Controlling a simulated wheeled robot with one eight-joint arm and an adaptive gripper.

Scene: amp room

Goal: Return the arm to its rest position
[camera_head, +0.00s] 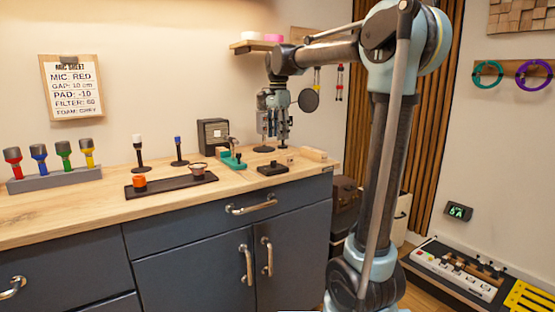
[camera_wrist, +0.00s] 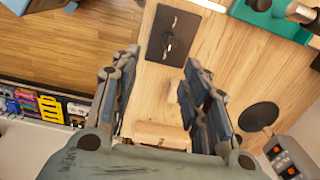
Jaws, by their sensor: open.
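My gripper (camera_head: 275,141) hangs down over the right end of the wooden counter (camera_head: 60,211), near the wall. In the wrist view my gripper (camera_wrist: 158,62) has its two fingers spread apart, with bare wood between them and nothing held. My arm (camera_head: 385,150) rises at the right of the head view, bends at the top and reaches left over the counter. A small black plate (camera_head: 272,168) lies below and in front of the gripper; the wrist view shows it too (camera_wrist: 168,35). A light wooden block (camera_head: 314,154) is to the right; it shows between the finger bases (camera_wrist: 161,135).
A teal stand (camera_head: 232,160) is left of the black plate. A dark tray (camera_head: 165,190) holds an orange and a dark item. Coloured microphones (camera_head: 50,160) stand in a grey rack at left. A wall shelf (camera_head: 253,46) is close behind the arm. Black round base (camera_wrist: 258,116) lies right of the fingers.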

